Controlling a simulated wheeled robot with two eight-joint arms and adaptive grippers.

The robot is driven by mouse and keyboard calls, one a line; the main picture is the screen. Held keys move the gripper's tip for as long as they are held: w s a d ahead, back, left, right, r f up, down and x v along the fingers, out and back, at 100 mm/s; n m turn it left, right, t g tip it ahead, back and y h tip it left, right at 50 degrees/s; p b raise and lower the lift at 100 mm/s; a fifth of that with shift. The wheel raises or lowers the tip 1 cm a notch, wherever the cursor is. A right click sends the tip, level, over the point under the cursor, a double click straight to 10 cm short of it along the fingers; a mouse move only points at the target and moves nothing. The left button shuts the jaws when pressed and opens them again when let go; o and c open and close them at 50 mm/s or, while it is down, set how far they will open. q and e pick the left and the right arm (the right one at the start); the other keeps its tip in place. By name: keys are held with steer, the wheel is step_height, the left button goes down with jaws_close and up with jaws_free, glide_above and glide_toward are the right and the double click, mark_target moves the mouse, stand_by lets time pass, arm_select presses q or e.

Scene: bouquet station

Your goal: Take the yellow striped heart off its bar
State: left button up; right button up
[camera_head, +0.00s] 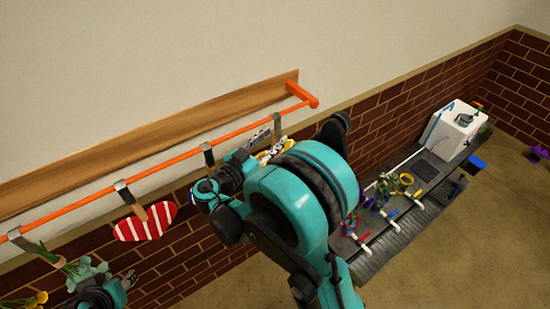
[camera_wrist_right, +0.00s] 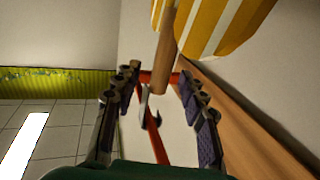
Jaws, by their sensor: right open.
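The yellow and white striped heart (camera_wrist_right: 225,25) fills the top of the right wrist view. Its wooden handle (camera_wrist_right: 167,55) points down toward the space between my right fingers. My right gripper (camera_wrist_right: 158,76) is open, with one finger on each side of the handle's end; I cannot tell whether they touch it. In the head view my right gripper (camera_head: 207,192) is just below the orange bar (camera_head: 165,162), near a metal hook (camera_head: 208,155). I cannot surely pick out the yellow heart there. My left gripper (camera_head: 125,280) is at the lower left, its fingers unclear.
A red and white striped heart (camera_head: 147,223) hangs left of my right gripper. A patterned white and yellow item (camera_head: 271,152) shows behind my arm. Flowers (camera_head: 70,268) hang at the far left. A low bench (camera_head: 395,222) with several flowers and a white box (camera_head: 457,130) stand right.

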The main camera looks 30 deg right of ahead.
steer(key=shift+x, duration=0.75)
jaws_close()
steer(key=shift+r, duration=0.15)
